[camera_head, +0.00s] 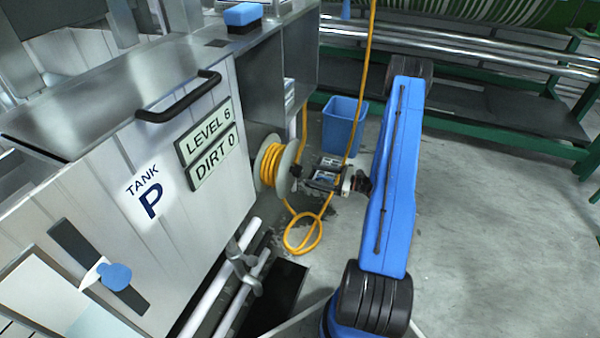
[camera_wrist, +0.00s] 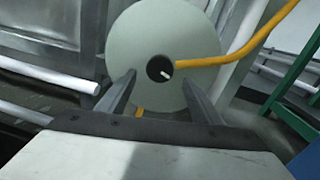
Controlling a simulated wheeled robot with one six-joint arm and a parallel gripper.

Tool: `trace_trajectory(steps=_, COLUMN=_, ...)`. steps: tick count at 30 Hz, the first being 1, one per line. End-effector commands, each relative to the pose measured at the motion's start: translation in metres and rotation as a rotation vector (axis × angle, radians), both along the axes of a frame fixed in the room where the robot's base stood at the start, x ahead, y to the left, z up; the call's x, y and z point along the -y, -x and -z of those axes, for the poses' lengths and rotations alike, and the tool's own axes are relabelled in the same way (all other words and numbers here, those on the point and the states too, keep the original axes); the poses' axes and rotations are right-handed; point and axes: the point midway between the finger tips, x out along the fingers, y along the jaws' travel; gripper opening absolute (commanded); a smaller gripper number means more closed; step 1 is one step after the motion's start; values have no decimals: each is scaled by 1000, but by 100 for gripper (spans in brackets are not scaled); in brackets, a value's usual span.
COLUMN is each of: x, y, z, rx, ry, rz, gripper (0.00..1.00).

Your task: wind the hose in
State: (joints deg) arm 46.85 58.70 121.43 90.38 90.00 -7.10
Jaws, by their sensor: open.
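The hose reel (camera_head: 285,170) is a pale round drum on the side of the tank, with yellow hose (camera_head: 270,164) wound on it. More yellow hose (camera_head: 303,236) lies in a loop on the floor, and a length (camera_head: 368,60) runs upward past the bin. In the wrist view the reel's pale disc (camera_wrist: 135,45) faces me, with a dark hub (camera_wrist: 160,69) and a small light pin in its middle. My gripper (camera_wrist: 157,92) is open, its fingers on either side below the hub; it also shows beside the reel (camera_head: 300,178). I cannot tell whether the fingers touch the disc.
The tank (camera_head: 130,130) with a black handle (camera_head: 178,98) stands at left. A blue bin (camera_head: 342,128) is behind my gripper. White pipes (camera_head: 222,290) run low at the tank's front. A green-framed rack (camera_head: 480,140) stands behind. The floor at right is clear.

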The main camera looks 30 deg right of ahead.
Motion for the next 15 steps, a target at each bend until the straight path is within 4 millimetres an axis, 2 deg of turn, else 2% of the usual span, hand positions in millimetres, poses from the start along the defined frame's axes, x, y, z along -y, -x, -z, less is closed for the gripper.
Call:
trace_trajectory(steps=9, x=-35, y=-37, z=0, rx=0, ry=1, rz=-3, gripper=60)
trace_trajectory(steps=15, x=-48, y=-52, z=0, rx=1, ry=1, rz=-1, gripper=60)
